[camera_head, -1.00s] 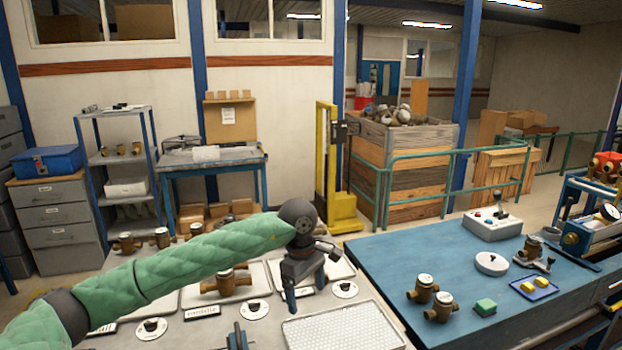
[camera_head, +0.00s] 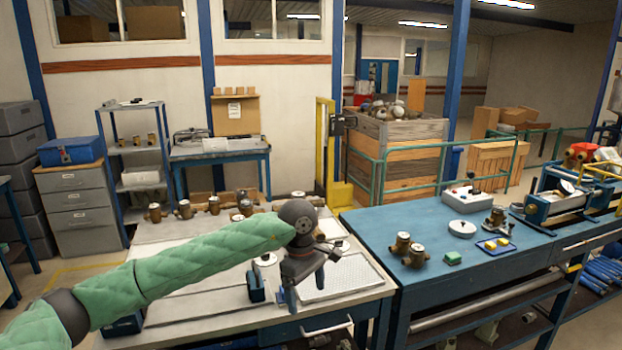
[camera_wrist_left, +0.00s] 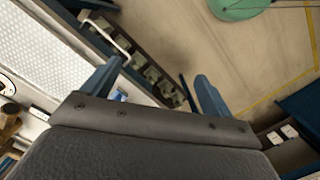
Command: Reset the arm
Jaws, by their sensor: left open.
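My left arm in its green quilted sleeve reaches in from the left in the head view. Its dark gripper (camera_head: 306,284) hangs near the front edge of the grey bench (camera_head: 190,318), beside the white perforated tray (camera_head: 342,277). Its two blue-grey fingers are apart with nothing between them. The left wrist view shows the same open gripper (camera_wrist_left: 157,70) with floor and the bench's front, with a drawer handle (camera_wrist_left: 106,34), beyond the fingers. The white tray (camera_wrist_left: 62,50) lies to the left there. My right gripper is not in view.
Several brass meters (camera_head: 184,209) stand along the back of the grey bench. A blue bench (camera_head: 385,228) to the right carries brass meters (camera_head: 415,256), a green block (camera_head: 452,258) and a blue tray with yellow pieces (camera_head: 495,245). Open floor lies in front of the grey bench.

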